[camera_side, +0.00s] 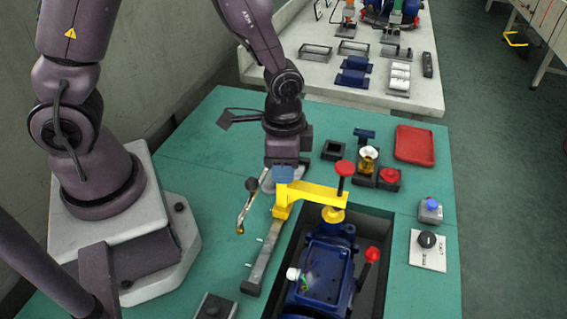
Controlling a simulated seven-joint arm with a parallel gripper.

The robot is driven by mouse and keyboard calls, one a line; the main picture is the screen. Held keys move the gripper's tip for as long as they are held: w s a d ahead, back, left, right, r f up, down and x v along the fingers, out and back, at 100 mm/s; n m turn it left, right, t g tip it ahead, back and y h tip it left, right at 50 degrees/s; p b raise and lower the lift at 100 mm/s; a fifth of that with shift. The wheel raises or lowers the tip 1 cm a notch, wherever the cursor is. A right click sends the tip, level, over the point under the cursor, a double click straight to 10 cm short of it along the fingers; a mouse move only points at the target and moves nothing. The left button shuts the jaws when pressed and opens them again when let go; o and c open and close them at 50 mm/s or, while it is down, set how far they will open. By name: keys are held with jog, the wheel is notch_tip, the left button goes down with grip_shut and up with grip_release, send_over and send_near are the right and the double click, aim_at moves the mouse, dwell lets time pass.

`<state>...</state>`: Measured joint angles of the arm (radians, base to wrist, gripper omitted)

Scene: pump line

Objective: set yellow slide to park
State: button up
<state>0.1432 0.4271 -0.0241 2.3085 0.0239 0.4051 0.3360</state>
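The yellow slide (310,191) is a bracket with an arm reaching right over the recessed pit. Its left end sits at the far end of a grey rail (262,258).
A blue pump (322,272) with a red-knobbed lever (371,257) sits in the pit. A black-knobbed lever (247,205) stands left of the rail. A red tray (414,146), red button (389,176) and black dial (427,240) are to the right. Green tabletop is clear at far left.

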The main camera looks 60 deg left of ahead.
grip_shut()
jog(key=w+a, duration=0.8)
jog(key=shift+w+a, duration=0.3)
jog(key=o, duration=0.8)
grip_release()
notch_tip(320, 180, up, 13)
